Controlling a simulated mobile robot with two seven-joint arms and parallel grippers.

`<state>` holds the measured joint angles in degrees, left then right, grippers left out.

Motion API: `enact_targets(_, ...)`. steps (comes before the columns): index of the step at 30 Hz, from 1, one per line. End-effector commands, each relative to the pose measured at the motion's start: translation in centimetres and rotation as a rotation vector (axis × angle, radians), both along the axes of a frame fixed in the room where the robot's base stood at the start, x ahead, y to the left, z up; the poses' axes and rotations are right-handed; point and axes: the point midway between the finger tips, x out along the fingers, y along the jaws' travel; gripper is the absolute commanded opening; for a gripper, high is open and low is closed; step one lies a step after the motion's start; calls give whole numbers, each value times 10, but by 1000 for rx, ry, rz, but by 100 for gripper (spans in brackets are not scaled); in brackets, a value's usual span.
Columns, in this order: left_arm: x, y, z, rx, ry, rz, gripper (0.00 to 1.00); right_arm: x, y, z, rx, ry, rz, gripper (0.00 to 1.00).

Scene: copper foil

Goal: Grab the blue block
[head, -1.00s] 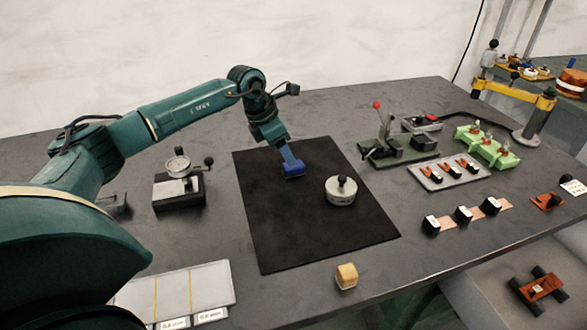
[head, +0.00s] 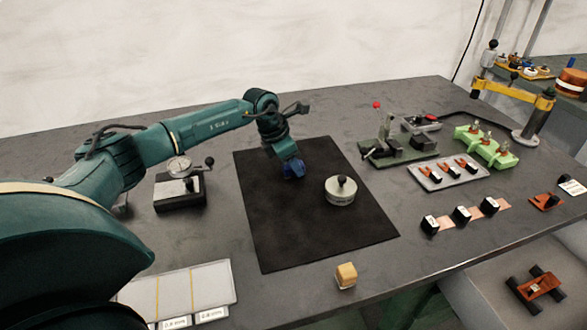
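The blue block (head: 294,173) sits on the black mat (head: 300,225), in its upper middle part. My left gripper (head: 292,168) points down right at the block, and its lower end covers much of it. Only the lower part of the block shows clearly. I cannot tell whether the fingers are closed on the block or apart around it. My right gripper is not in view.
A white round weight with a black knob (head: 340,191) stands close to the right of the block. A dial gauge (head: 180,185) stands left of the mat. A green lever tool (head: 395,145) is behind right. A yellow block (head: 346,275) lies in front.

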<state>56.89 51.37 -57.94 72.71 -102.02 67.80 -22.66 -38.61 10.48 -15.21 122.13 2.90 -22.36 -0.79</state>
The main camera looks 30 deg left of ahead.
Motion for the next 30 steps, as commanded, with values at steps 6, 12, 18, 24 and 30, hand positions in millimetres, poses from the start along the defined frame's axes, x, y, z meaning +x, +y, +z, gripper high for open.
enact_targets(6, 0, 0, 0, 0, 0, 0, 17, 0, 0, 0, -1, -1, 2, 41)
enact_targets(12, 0, 0, 1, -1, -1, 0, 6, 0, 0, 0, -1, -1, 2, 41)
enact_targets(18, 0, 0, 4, 0, -2, 0, 6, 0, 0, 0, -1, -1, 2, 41)
enact_targets(24, 1, 0, 34, 0, -6, 0, 6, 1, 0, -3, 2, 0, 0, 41)
enact_targets(30, 1, 0, 74, 0, -6, -1, 6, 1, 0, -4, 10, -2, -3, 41)
